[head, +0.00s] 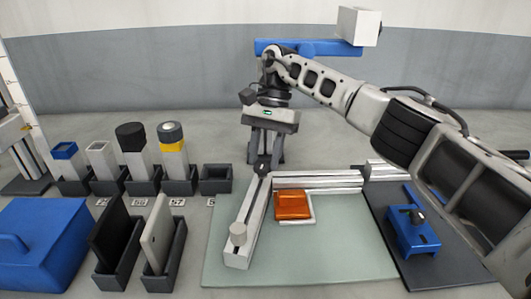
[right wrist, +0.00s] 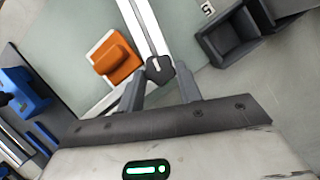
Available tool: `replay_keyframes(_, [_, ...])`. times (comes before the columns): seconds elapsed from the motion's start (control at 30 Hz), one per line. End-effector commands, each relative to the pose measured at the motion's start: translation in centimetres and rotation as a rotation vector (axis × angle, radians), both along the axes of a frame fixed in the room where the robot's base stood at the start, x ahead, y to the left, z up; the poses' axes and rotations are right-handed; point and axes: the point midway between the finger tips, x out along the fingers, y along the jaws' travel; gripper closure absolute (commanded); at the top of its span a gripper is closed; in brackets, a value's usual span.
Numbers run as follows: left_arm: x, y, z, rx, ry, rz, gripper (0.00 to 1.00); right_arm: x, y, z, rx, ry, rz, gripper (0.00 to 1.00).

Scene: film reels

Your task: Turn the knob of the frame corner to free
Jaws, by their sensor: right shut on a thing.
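The frame corner is where two pale bars meet in an L on the green mat (head: 330,255). One bar (head: 247,222) runs toward the front, the other (head: 318,180) to the right. The small dark knob (right wrist: 160,67) with a white pointer line sits at this corner; in the head view my gripper mostly covers it. My right gripper (head: 262,172) reaches down over the corner. In the right wrist view its two fingers (right wrist: 161,79) are on either side of the knob, shut on it. My left gripper is not in view.
An orange block (head: 293,205) on a white piece lies inside the corner. An empty dark holder (head: 216,180) stands left of it, beside several filled holders. A blue fixture (head: 412,232) sits on the dark mat at right. A blue box (head: 40,245) is front left.

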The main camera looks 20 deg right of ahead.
Motion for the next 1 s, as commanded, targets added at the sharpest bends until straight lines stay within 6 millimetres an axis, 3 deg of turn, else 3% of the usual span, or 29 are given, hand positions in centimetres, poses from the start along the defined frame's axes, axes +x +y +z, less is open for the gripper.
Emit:
replay_keyframes(0.53, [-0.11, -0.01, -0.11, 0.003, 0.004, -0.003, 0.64, 0.11, -0.04, 0.08, -0.002, -0.005, 0.024, 0.88])
replay_keyframes(0.57, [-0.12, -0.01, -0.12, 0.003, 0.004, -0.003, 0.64, 0.11, -0.04, 0.08, -0.002, -0.005, 0.024, 0.60])
replay_keyframes(0.63, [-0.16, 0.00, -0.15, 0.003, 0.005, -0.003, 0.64, 0.10, -0.04, 0.08, -0.003, -0.004, 0.023, 0.43])
replay_keyframes(1.0, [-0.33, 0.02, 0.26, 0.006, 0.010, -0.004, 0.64, 0.06, -0.38, 0.75, -0.001, -0.003, 0.020, 0.43])
